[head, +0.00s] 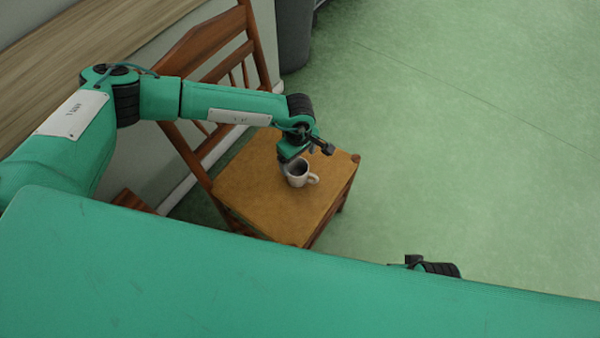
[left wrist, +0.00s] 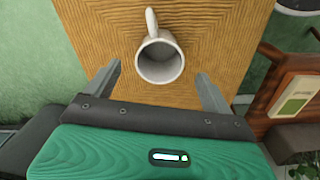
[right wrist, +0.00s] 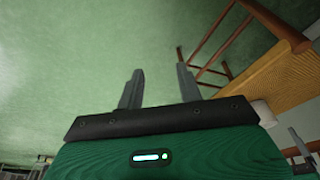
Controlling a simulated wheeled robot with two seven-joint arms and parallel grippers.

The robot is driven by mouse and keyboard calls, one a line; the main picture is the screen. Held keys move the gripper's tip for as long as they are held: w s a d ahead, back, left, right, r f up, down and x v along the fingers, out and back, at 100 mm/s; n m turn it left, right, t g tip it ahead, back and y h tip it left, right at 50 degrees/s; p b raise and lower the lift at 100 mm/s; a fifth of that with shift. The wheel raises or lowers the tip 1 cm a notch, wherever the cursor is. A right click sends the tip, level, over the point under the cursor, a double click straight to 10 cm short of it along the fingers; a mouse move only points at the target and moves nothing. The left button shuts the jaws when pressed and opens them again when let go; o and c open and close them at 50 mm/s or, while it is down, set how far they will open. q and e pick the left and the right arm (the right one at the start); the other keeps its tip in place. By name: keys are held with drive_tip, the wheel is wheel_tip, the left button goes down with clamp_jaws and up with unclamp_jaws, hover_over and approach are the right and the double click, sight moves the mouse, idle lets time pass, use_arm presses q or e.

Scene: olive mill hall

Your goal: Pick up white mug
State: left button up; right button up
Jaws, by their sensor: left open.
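The white mug (head: 298,174) stands upright on the chair's seat (head: 255,205), its handle to the right in the head view. In the left wrist view the mug (left wrist: 160,62) shows its open mouth and empty inside, handle pointing up. My left gripper (head: 298,157) is over the seat, right at the mug. Its open fingers (left wrist: 160,75) lie on either side of the mug, with a gap on each side. My right gripper (right wrist: 160,75) is open and empty, with floor behind its fingers. A pale shape (right wrist: 263,113) at the seat's edge there may be the mug, partly hidden.
The chair's wooden backrest (head: 205,45) rises behind my left forearm, near a wooden counter (head: 75,50). A grey bin (head: 294,35) stands beyond the chair. The green floor (head: 470,130) to the right is clear.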

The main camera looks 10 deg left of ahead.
sight(299, 171)
use_arm(q)
wheel_tip(299, 171, down, 8)
drive_tip(key=shift+s+d+r, duration=0.1)
drive_tip(key=shift+r, duration=0.05)
idle(0.3)
drive_tip(key=shift+c, duration=0.3)
drive_tip(key=c, duration=1.1)
drive_tip(key=shift+r, duration=0.1)
